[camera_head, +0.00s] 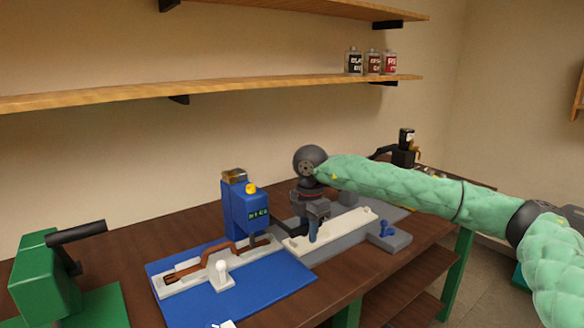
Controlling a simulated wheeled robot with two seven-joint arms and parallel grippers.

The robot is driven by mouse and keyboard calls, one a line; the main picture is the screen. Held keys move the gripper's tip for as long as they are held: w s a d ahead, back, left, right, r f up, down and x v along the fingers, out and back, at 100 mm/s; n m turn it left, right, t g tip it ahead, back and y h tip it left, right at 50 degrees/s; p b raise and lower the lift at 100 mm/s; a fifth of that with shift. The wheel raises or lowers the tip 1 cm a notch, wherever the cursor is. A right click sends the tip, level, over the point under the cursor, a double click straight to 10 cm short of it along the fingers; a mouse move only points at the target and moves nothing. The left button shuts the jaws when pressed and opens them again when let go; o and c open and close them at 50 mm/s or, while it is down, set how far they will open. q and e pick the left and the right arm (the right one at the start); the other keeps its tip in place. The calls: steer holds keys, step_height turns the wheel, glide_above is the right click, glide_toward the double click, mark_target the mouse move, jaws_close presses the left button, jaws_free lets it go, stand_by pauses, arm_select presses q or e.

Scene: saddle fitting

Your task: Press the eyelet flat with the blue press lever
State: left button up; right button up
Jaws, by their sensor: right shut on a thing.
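The blue press (240,212) stands on the dark bench, left of my right gripper, with a yellow knob and a small lit display on it. A dark press lever (283,223) reaches from its right side to my right gripper (313,228). My right gripper points down and is shut at the lever's outer end, which its fingers mostly hide. A brown strap (207,262) lies in a pale fixture on the blue mat, with one end by the press. The eyelet is too small or hidden to make out. My left gripper is out of view.
A long pale board (330,236) on a grey base lies under my right gripper. A blue clamp (387,228) is at its right end. A green press (50,280) stands at the left. Shelves hang above.

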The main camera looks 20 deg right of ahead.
stand_by(0.6)
steer(key=shift+w+r+p, duration=0.1)
steer(key=shift+r+p, duration=0.3)
steer(key=shift+r, duration=1.2)
steer(key=shift+w+r+p, duration=0.2)
steer(key=shift+r+p, duration=0.2)
steer(key=shift+r, duration=0.6)
steer(key=shift+w+a+r+p, duration=0.15)
steer(key=shift+r+p, duration=0.1)
steer(key=shift+r, duration=0.35)
steer(key=shift+w+r+p, duration=0.1)
steer(key=shift+r+p, duration=0.1)
steer(key=shift+r, duration=0.4)
steer(key=w+a+r+p, duration=0.1)
steer(key=w+r+p, duration=0.1)
steer(key=r, duration=0.4)
steer(key=shift+w+a, duration=0.15)
steer(key=shift+w, duration=0.45)
steer(key=shift+o, duration=0.2)
steer(key=shift+w+a+r+p, duration=0.25)
steer(key=shift+w+r, duration=0.2)
steer(key=shift+w, duration=0.15)
steer(key=shift+w+a+r+p, duration=0.25)
steer(key=shift+w+r, duration=0.15)
steer(key=shift+w, duration=0.2)
steer(key=o, duration=0.3)
steer(key=shift+w+r, duration=0.3)
steer(key=shift+w, duration=0.05)
